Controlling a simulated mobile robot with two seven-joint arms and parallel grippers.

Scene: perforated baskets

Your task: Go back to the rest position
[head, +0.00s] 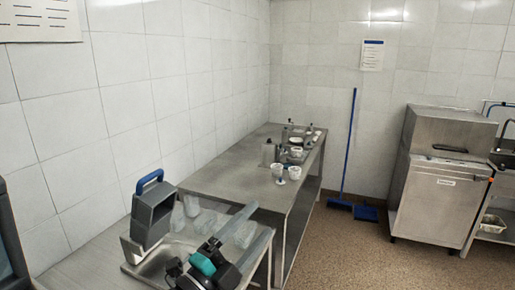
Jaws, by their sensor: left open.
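My left gripper (260,219) is at the bottom centre of the head view, over the near steel counter (85,262). Its two long pale fingers point up and to the right, spread apart, with nothing visible between them. Its dark body with a teal part is at the bottom edge. Several translucent, pale containers stand just behind and beside the fingers, one of them (192,206) near the wall side; whether the fingers touch any is unclear. My right gripper is not in view.
A grey case with a blue handle (152,210) stands left of the gripper. A farther steel table (222,174) holds white cups (278,170) and bottles. A blue broom (348,150) leans on the back wall. A steel cabinet (437,205) stands right. Brown floor (345,255) between is clear.

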